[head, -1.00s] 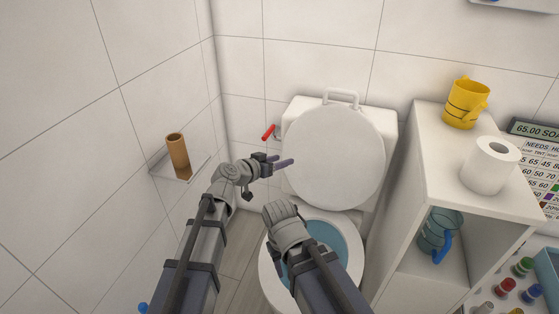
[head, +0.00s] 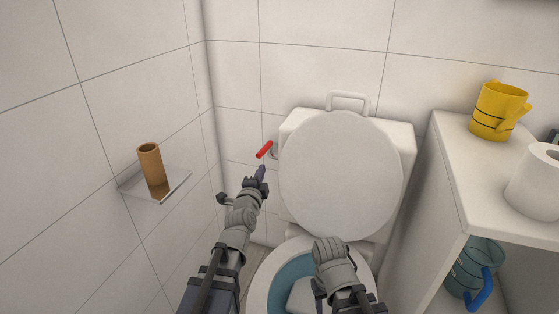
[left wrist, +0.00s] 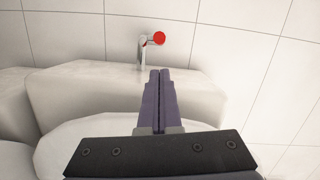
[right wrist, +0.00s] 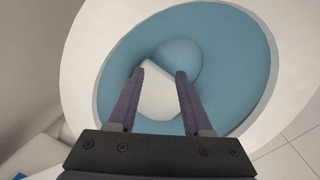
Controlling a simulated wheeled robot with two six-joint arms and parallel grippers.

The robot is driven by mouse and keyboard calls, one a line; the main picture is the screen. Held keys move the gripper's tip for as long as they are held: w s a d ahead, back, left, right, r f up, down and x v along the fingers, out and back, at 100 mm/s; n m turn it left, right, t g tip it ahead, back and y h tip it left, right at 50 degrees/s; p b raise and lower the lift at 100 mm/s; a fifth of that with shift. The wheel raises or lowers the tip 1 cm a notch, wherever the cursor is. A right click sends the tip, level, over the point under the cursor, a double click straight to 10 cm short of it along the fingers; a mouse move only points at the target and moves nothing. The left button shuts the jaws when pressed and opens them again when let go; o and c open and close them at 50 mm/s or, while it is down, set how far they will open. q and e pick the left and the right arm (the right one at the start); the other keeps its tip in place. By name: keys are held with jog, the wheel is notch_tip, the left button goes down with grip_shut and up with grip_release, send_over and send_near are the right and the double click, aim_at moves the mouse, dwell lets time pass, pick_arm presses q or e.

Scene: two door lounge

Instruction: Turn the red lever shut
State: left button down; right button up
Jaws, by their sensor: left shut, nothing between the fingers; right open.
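The red lever (head: 264,150) sits on a small metal valve on the back wall, left of the toilet tank. In the head view it slants up to the right. In the left wrist view the red lever (left wrist: 159,39) shows end-on beside its metal stem, just beyond the fingertips. My left gripper (head: 260,172) is shut and empty, just below the lever, with a small gap that I cannot judge exactly. Its fingers (left wrist: 160,72) are pressed together. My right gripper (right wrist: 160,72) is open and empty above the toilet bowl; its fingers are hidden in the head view.
The toilet's raised white lid (head: 340,175) stands right of the lever. A small wall shelf (head: 172,186) with a cardboard tube (head: 151,165) is at left. A white cabinet (head: 450,150) with a yellow cup (head: 497,112) and paper roll (head: 538,182) stands at right.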

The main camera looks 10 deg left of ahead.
aim_at(265, 149)
pick_arm(q)
jog(key=w, duration=1)
jog(key=shift+f, duration=0.25)
pick_arm(e)
jog(key=shift+f, duration=0.2)
jog(key=shift+a, duration=0.15)
pick_arm(q)
jog(key=shift+a, duration=0.2)
pick_arm(e)
jog(key=shift+a, duration=0.2)
